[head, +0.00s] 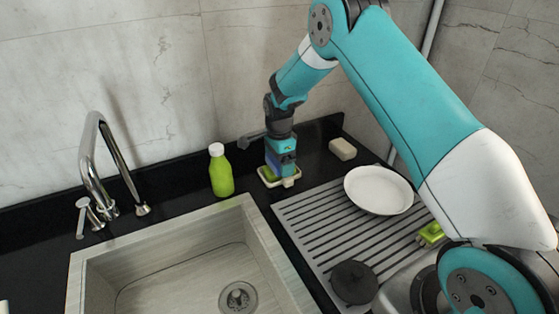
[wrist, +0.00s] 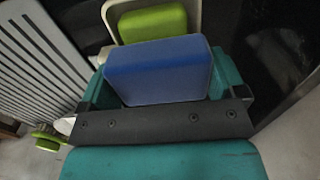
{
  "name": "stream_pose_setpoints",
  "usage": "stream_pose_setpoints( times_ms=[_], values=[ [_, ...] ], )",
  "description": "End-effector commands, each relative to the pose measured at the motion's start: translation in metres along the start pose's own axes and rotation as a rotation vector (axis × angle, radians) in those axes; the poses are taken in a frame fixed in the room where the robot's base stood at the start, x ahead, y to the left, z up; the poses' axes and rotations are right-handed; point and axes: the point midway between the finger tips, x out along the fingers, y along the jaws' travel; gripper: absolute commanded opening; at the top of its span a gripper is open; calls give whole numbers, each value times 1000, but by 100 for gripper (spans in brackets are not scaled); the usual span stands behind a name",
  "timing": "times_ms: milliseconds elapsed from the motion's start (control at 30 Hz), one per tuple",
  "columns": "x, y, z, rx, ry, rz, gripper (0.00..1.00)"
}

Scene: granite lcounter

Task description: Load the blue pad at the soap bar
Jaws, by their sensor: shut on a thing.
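My gripper (head: 281,165) points down at the back counter and is shut on the blue pad (wrist: 158,72). The pad fills the middle of the wrist view between the teal fingers; in the head view only a small blue part (head: 288,159) shows. A green bar (wrist: 152,23), which looks like the soap bar, lies in a cream dish (wrist: 113,14) just beyond the pad. In the head view the dish (head: 271,184) is under my gripper and the bar is mostly hidden. I cannot tell whether the pad touches the bar.
A green bottle (head: 221,172) stands left of the dish. A beige block (head: 342,149) lies to its right. A white plate (head: 379,190), a dark round lid (head: 353,281) and a green object (head: 431,234) are on the ribbed drainer (head: 320,226). The sink (head: 185,265) and faucet (head: 92,165) are left.

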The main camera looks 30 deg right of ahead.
Motion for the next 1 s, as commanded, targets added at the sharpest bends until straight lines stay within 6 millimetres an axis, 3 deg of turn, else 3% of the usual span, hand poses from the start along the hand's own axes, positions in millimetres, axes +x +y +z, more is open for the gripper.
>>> stream_pose_setpoints(
  times_ms=[267, 1000],
  values=[
    [-4, 1, 0, 0, 0, 3, 71],
    [-67, 0, 0, 0, 0, 0, 71]
  ],
)
